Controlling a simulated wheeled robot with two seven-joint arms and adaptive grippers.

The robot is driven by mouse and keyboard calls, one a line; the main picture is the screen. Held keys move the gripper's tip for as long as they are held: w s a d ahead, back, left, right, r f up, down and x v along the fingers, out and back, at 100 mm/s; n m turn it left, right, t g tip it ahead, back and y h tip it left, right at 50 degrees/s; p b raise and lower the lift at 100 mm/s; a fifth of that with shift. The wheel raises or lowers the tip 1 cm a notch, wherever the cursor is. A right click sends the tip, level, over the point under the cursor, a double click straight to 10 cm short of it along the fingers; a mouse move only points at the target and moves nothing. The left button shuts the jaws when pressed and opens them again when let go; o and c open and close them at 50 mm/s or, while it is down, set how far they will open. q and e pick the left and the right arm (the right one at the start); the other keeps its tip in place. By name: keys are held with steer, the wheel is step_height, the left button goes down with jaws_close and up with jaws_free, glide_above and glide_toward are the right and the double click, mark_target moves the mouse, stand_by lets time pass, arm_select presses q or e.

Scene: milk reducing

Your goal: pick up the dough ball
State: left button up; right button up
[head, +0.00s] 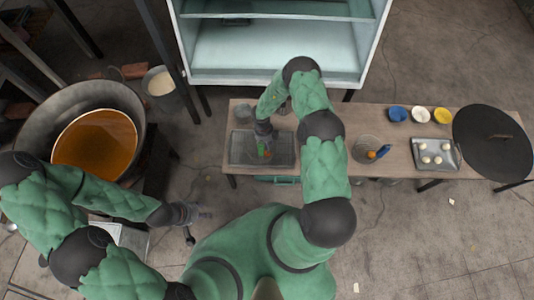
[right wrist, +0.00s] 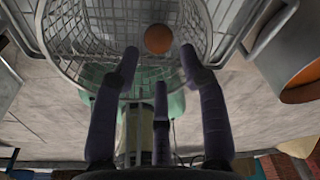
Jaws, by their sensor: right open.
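Several pale dough balls (head: 438,160) lie on a metal tray (head: 417,145) at the right of the table in the head view. In the right wrist view an orange-brown ball (right wrist: 158,39) shows in a wire basket (right wrist: 90,32), just beyond my fingertips. My right gripper (right wrist: 160,65) is open, its fingers apart with nothing between them. In the head view the right gripper (head: 264,130) is over the dark rectangular tray (head: 284,150); small orange and green spots show below it. My left gripper (head: 190,213) is off the table's left side, its fingers too small to read.
A large pot with orange-brown liquid (head: 95,140) stands at the left. The table (head: 322,115) also holds a clear bowl (head: 365,149), blue, white and yellow small bowls (head: 420,114) and a dark round lid (head: 490,150). A pale cabinet (head: 230,65) stands behind.

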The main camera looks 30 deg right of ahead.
steer(key=f+b, duration=0.1)
steer(key=f, duration=0.1)
steer(key=f+b, duration=0.1)
steer(key=f, duration=0.1)
steer(key=s+f+b, duration=0.1)
steer(key=f, duration=0.1)
steer(key=shift+f, duration=0.2)
steer(key=c, duration=0.4)
